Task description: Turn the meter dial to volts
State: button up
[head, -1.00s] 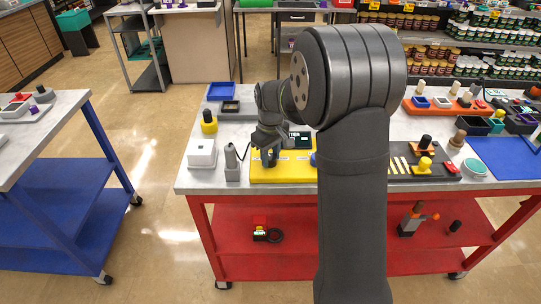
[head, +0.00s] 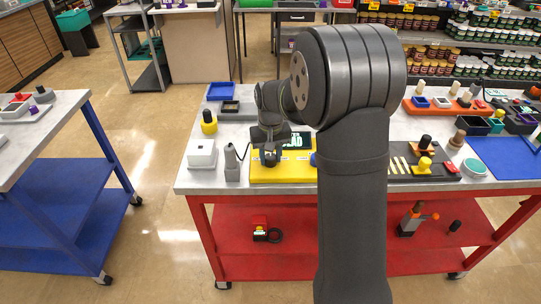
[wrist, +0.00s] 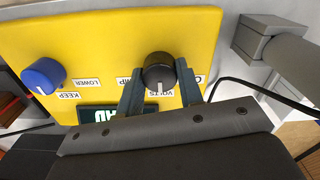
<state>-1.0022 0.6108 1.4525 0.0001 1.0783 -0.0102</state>
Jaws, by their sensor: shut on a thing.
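The yellow meter panel (head: 262,177) lies on the grey bench top. In the wrist view its black dial (wrist: 158,72) sits between the two fingers of my gripper (wrist: 160,80), which is shut on it. The dial's white pointer line points down the picture at the label VOLTS (wrist: 166,122). A partly hidden AMP label is left of the dial and another label is right of it. A dark screen (wrist: 95,115) with green letters is partly covered by my gripper.
A blue dial (wrist: 43,76) with labels LOWER and KEEP is on the same panel. A grey holder with a probe (head: 232,165) and cable stands close beside the panel. A white box (head: 202,155) and a yellow-black knob (head: 209,123) are further left.

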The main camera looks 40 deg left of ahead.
aim_at(271, 157)
dwell(0.3)
jog(key=o, duration=1)
jog(key=shift+c, duration=0.2)
notch_tip(271, 157, up, 17)
jog(key=shift+r, duration=0.2)
notch_tip(271, 157, down, 18)
jog(key=shift+r, duration=0.25)
dwell(0.5)
